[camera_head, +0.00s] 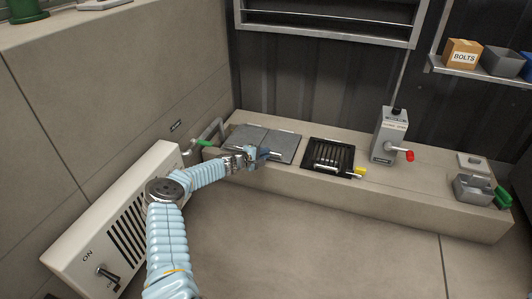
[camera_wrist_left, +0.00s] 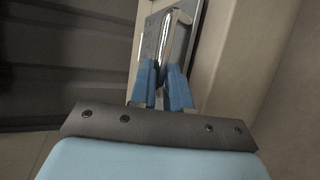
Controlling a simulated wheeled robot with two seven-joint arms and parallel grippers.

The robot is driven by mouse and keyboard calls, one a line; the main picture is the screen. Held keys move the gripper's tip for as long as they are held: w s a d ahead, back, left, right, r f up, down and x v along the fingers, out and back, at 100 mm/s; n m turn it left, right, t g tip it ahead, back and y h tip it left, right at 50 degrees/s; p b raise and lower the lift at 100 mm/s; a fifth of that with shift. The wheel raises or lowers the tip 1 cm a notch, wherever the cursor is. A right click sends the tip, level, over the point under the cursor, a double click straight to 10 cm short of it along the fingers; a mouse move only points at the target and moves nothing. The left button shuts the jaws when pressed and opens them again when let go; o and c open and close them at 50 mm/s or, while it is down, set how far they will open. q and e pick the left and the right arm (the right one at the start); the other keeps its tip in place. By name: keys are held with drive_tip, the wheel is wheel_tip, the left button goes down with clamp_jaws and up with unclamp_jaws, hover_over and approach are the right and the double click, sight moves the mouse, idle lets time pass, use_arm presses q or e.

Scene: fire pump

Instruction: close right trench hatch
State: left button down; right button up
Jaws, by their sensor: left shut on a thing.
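Two grey metal hatch panels lie side by side in the bench top at the left; the right panel (camera_head: 282,145) looks flat, flush or nearly so with its neighbour (camera_head: 246,136). My left gripper (camera_head: 264,154) is at the near edge of the panels. In the wrist view the blue fingers (camera_wrist_left: 162,88) are closed on a shiny metal bar handle (camera_wrist_left: 177,35), beside a grey plate (camera_wrist_left: 151,40). The arm hides part of the panels' near edge. My right gripper does not show.
A dark grate (camera_head: 330,153) with a yellow handle lies right of the panels. A grey lever box (camera_head: 389,135) with a red knob and a small grey box (camera_head: 472,188) with a green handle stand farther right. A white ON-switch cabinet (camera_head: 90,240) is at left.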

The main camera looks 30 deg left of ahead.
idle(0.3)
use_arm(q)
drive_tip(key=c, duration=1.1)
unclamp_jaws()
drive_tip(key=shift+w, duration=0.1)
drive_tip(key=shift+s+a+r, duration=0.1)
drive_tip(key=shift+s, duration=0.25)
drive_tip(key=p+v, duration=0.3)
drive_tip(key=v, duration=1)
